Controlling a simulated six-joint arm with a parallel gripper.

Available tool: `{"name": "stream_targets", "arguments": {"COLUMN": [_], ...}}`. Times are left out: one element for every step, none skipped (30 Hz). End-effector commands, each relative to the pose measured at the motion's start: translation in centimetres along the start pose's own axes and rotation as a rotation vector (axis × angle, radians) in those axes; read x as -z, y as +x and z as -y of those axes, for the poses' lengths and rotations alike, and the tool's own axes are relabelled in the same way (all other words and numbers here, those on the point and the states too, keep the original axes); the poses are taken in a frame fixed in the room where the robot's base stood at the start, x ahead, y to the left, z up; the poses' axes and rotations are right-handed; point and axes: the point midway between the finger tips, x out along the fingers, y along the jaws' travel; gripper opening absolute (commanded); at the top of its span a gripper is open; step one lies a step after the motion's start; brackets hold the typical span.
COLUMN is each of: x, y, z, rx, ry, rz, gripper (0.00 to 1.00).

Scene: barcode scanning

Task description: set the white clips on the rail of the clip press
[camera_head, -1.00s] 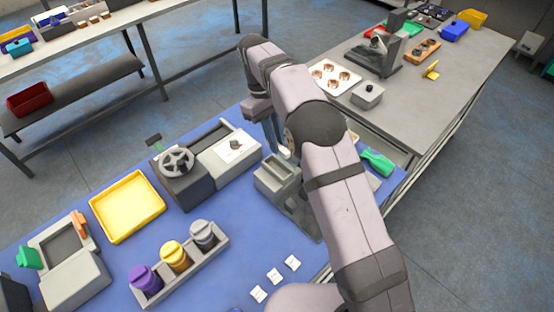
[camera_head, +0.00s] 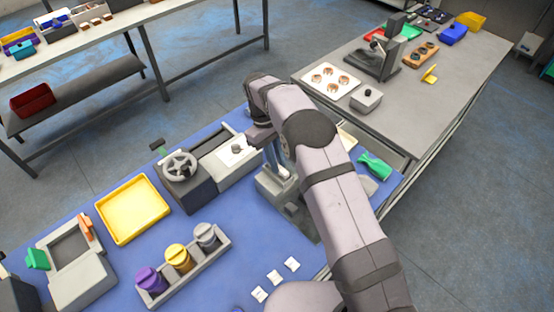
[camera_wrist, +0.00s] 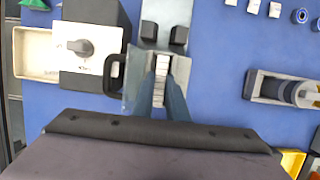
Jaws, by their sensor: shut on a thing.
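My gripper (camera_head: 280,165) is down at the clip press (camera_head: 272,188), its fingers at the top of the grey press block. In the wrist view the fingers (camera_wrist: 163,66) are shut on a narrow whitish piece, a white clip (camera_wrist: 161,78), though its outline blends with the press. The rail is mostly hidden by the fingers, so I cannot tell whether the clip touches it. Three white clips (camera_head: 275,277) lie in a row on the blue mat at the front; they also show at the top of the wrist view (camera_wrist: 253,6).
A handwheel unit (camera_head: 181,168) and a white-topped box (camera_head: 235,150) stand left of the press. A yellow tray (camera_head: 132,209) and a holder with purple, yellow and grey pots (camera_head: 180,257) lie farther left. A green-handled tool (camera_head: 374,165) lies to the right.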

Motion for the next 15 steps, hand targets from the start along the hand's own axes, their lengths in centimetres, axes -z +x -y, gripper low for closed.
{"name": "stream_targets", "arguments": {"x": [0.0,0.0,0.0,0.0,0.0,0.1,0.1,0.1,0.1,0.2,0.2,0.2,0.3,0.3,0.3], "y": [0.0,0.0,0.0,0.1,0.1,0.2,0.3,0.4,0.5,0.6,0.6,0.8,0.8,0.9,1.0], "z": [0.0,0.0,0.0,0.0,0.0,0.0,0.0,0.0,0.0,0.0,0.0,0.0,0.0,0.0,0.0], "rx": [0.0,0.0,0.0,0.0,0.0,0.0,0.0,0.0,0.0,0.0,0.0,0.0,0.0,0.0,0.0], "ry": [0.0,0.0,0.0,0.0,0.0,0.0,0.0,0.0,0.0,0.0,0.0,0.0,0.0,0.0,0.0], "rz": [0.0,0.0,0.0,0.0,0.0,0.0,0.0,0.0,0.0,0.0,0.0,0.0,0.0,0.0,0.0], "gripper": [0.0,0.0,0.0,0.0,0.0,0.0,0.0,0.0,0.0,0.0,0.0,0.0,0.0,0.0,0.0]}}
